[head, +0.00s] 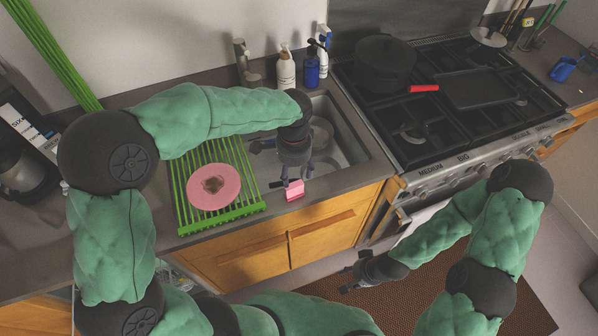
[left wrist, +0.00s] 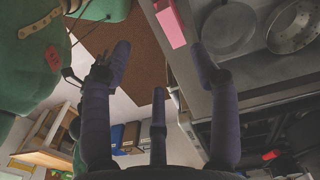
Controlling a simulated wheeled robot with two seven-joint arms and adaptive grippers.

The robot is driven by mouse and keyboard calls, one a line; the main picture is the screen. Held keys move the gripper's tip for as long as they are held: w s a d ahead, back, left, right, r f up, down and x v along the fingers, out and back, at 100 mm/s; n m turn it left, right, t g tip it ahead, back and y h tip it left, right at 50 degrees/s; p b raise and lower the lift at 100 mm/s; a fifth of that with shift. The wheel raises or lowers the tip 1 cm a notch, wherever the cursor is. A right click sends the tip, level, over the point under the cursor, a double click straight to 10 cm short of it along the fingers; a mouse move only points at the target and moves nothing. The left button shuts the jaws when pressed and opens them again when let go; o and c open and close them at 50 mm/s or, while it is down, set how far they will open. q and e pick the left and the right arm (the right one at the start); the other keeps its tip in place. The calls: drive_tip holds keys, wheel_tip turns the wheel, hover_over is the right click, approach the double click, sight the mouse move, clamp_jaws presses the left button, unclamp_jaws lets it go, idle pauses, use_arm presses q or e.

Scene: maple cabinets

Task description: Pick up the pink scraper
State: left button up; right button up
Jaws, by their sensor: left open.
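The pink scraper (head: 294,190) is at the front edge of the dark counter, just in front of the sink. In the left wrist view the pink scraper (left wrist: 170,22) shows beyond the fingertips, between their lines and nearer the right finger. My left gripper (head: 293,178) points down close over the scraper and partly hides it in the head view. Its fingers (left wrist: 160,62) are spread, with nothing between them. Whether a finger touches the scraper is unclear. My right gripper (head: 356,274) is low over the floor in front of the cabinets, and its finger opening is too small to judge.
A green drying rack (head: 248,209) with a pink plate (head: 200,197) is left of the scraper. The sink (head: 348,150) holds pans. Soap bottles (head: 286,70) stand behind it. The stove (head: 450,100) with a pot (head: 384,62) is on the right.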

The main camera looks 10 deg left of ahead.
sight(295, 187)
use_arm(q)
drive_tip(key=shift+w+f, duration=0.6)
drive_tip(key=shift+f, duration=0.15)
wheel_tip(295, 187, down, 4)
drive_tip(key=shift+s+f+b, duration=0.1)
drive_tip(key=shift+s+b, duration=0.05)
drive_tip(key=shift+b, duration=0.4)
drive_tip(key=f+b, duration=0.1)
drive_tip(key=f, duration=0.4)
drive_tip(key=shift+a, duration=0.2)
clamp_jaws()
use_arm(e)
drive_tip(key=shift+w+f, duration=0.2)
drive_tip(key=shift+f, duration=0.4)
drive_tip(key=shift+w+f, duration=0.15)
drive_tip(key=shift+f, duration=0.4)
